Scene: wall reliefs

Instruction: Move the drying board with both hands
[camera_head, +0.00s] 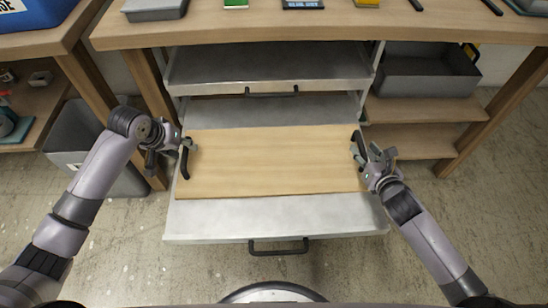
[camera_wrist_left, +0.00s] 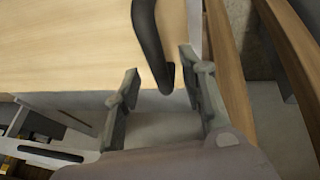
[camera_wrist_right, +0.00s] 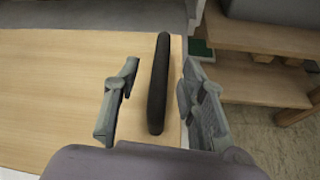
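The drying board (camera_head: 275,162) is a flat, pale wooden panel lying level across the lower pulled-out metal drawer. It has a black handle at each short end. My left gripper (camera_head: 178,146) is open at the left handle (camera_head: 186,160). In the left wrist view, that handle (camera_wrist_left: 148,40) ends between the two spread fingers, with gaps on both sides. My right gripper (camera_head: 367,158) is open at the right handle (camera_head: 358,143). In the right wrist view, that handle (camera_wrist_right: 158,85) stands between the spread fingers, apparently touching neither.
The metal drawer (camera_head: 275,218) sticks out below a second drawer (camera_head: 265,65) under the wooden workbench (camera_head: 300,28). A grey bin (camera_head: 80,140) stands at left. Wooden shelves (camera_head: 420,110) with a grey tray (camera_head: 425,80) are at right. Open floor lies in front.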

